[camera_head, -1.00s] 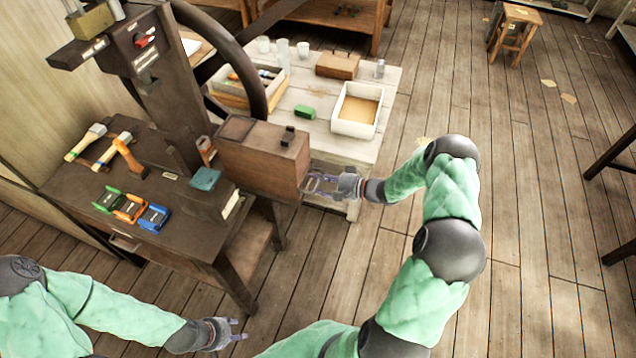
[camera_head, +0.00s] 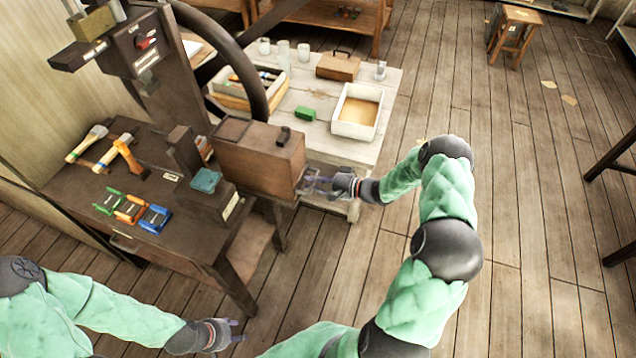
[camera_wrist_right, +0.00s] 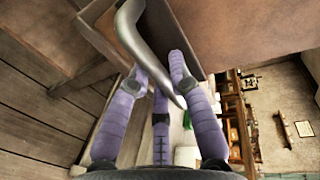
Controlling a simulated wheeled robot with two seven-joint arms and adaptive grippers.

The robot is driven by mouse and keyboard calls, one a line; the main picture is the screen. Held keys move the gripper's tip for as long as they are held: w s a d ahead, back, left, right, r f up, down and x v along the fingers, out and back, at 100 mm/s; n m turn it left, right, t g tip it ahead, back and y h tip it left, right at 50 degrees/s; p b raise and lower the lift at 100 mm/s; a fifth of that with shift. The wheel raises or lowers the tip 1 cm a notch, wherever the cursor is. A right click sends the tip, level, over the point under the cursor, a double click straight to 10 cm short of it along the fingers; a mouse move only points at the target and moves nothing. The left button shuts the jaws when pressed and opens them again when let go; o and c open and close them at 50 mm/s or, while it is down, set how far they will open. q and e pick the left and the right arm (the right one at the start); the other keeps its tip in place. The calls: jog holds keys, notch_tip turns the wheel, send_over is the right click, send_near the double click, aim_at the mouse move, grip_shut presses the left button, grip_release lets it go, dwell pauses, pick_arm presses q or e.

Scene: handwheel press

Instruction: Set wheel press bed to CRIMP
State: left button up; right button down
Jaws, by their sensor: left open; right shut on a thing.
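The dark press (camera_head: 148,75) stands at the left with its large handwheel (camera_head: 262,62). A brown box-shaped part (camera_head: 258,168) with a small dark knob (camera_head: 283,136) on top sits at the press's right side; I cannot tell whether it is the bed. No CRIMP marking is readable. My right gripper (camera_head: 314,184) is at the box's right side. In the right wrist view its purple fingers (camera_wrist_right: 160,80) are shut around a curved grey handle (camera_wrist_right: 133,38) beside a brown surface. My left gripper (camera_head: 232,334) is open and empty, low in front of the bench.
A pale table (camera_head: 318,95) behind carries a tray (camera_head: 358,112), a green block (camera_head: 305,114) and a case (camera_head: 337,65).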

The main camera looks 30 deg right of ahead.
jog(key=x, duration=0.3)
jog(key=r+x, duration=0.1)
jog(key=x, duration=0.3)
jog(key=r+x, duration=0.1)
jog(key=x, duration=0.2)
jog(key=shift+w+a, duration=0.4)
jog(key=shift+a, duration=0.1)
jog(key=r+x, duration=0.1)
jog(key=x, duration=0.3)
jog(key=r+b+x, duration=0.1)
jog(key=x, duration=0.4)
jog(key=b+x, duration=0.1)
jog(key=x, duration=0.3)
jog(key=shift+w+a+r, duration=0.3)
jog(key=shift+w+a, duration=0.1)
jog(key=shift+a, duration=0.05)
jog(key=shift+x, duration=0.8)
jog(key=shift+w+r, duration=0.1)
jog(key=shift+r, duration=0.2)
jog(key=c, duration=1.6)
grip_release()
jog(key=shift+r, duration=0.1)
jog(key=o, duration=0.5)
jog(key=shift+w+a, duration=0.1)
jog(key=shift+a, duration=0.05)
jog(key=shift+w, duration=0.1)
